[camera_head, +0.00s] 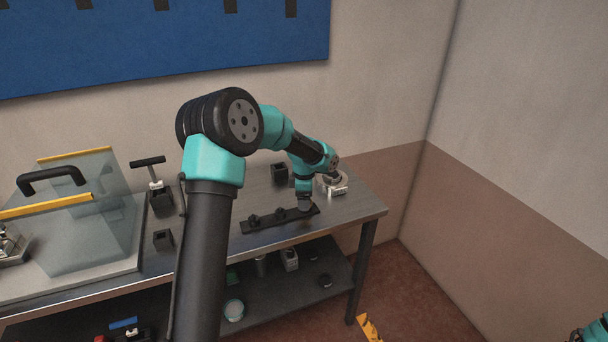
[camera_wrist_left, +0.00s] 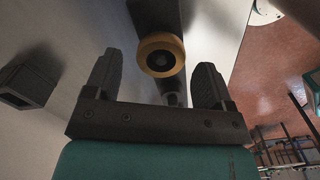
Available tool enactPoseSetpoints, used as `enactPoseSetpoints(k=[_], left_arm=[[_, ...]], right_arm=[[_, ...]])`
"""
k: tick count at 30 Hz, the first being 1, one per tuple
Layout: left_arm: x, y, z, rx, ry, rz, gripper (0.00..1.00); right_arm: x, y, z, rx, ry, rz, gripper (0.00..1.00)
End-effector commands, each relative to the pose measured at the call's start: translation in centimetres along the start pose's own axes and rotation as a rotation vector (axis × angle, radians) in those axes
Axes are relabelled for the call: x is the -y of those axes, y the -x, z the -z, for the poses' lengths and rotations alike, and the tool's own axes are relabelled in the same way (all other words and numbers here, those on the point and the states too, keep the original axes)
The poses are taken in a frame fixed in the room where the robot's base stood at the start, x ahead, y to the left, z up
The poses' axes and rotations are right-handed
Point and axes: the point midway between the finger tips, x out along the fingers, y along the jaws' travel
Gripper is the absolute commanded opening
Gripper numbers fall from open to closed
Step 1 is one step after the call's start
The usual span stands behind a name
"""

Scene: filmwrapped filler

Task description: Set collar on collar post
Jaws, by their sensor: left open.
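In the left wrist view, a yellow-orange collar (camera_wrist_left: 161,52) with a dark centre lies between and just beyond the fingertips of my left gripper (camera_wrist_left: 157,64). The gripper is open, with a gap on both sides of the collar. The collar appears to sit around a dark post on a dark bar (camera_wrist_left: 152,12); how far down it sits is unclear. In the head view, my left gripper (camera_head: 304,206) is at the right end of this black bar (camera_head: 268,224), which carries several short dark posts. The collar is mostly hidden there. My right gripper is out of view.
A pale round device (camera_head: 331,185) stands right of the gripper, near the table's edge. Dark square holders (camera_head: 279,173) stand behind the bar and to its left (camera_head: 163,240). A clear cover (camera_head: 85,215) with a black handle fills the left of the table (camera_head: 340,213).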

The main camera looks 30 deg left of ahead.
Motion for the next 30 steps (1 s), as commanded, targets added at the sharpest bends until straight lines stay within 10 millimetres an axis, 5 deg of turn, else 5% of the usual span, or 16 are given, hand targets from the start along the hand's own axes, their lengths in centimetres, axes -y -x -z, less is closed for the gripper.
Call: enactPoseSetpoints(k=[24,30], left_arm=[[0.0,14.4,0.0,0.003,0.0,-0.004,0.77],[0.0,16.4,0.0,0.001,-0.001,-0.001,0.77]], right_arm=[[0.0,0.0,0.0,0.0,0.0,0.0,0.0],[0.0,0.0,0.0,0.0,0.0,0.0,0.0]])
